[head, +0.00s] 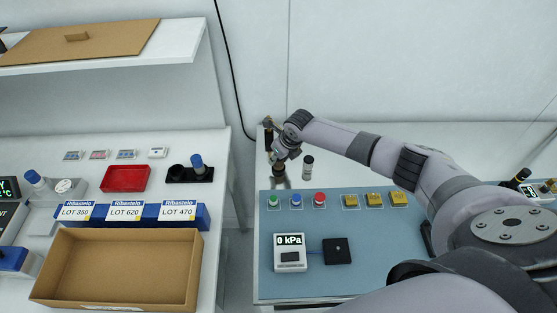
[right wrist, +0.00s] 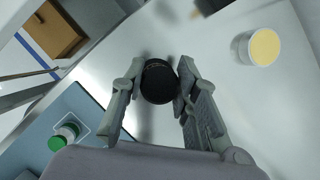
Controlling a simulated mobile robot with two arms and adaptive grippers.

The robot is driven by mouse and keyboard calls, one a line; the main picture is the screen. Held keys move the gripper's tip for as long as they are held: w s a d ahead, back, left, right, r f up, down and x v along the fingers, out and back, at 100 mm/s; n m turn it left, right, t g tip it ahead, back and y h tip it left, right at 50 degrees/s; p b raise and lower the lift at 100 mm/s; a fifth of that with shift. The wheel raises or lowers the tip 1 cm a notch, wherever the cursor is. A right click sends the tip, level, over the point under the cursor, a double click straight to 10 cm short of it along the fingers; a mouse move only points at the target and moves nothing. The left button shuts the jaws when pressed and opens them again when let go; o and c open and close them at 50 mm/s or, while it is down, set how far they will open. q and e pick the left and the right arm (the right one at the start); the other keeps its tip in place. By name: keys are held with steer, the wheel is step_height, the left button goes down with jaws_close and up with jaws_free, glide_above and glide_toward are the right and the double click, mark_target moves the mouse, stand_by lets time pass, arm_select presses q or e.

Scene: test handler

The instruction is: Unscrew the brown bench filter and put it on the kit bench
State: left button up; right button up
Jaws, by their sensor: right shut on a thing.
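The brown bench filter (head: 279,170) is a short dark cylinder below my right gripper (head: 279,155), at the back left corner of the blue-topped test bench. In the right wrist view, the fingers of my right gripper (right wrist: 157,85) are closed on both sides of the filter (right wrist: 158,82), which looks almost black from there. Whether its thread is still engaged cannot be told. The white bench (head: 100,190) at the left holds trays and boxes; I cannot tell whether it is the kit bench. My left gripper is not in view.
A cardboard box (head: 60,285) and red tray (head: 126,178) are on the left bench.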

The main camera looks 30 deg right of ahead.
steer(key=o, duration=0.6)
steer(key=shift+o, duration=1.1)
steer(key=shift+w+f, duration=0.1)
steer(key=shift+w, duration=0.05)
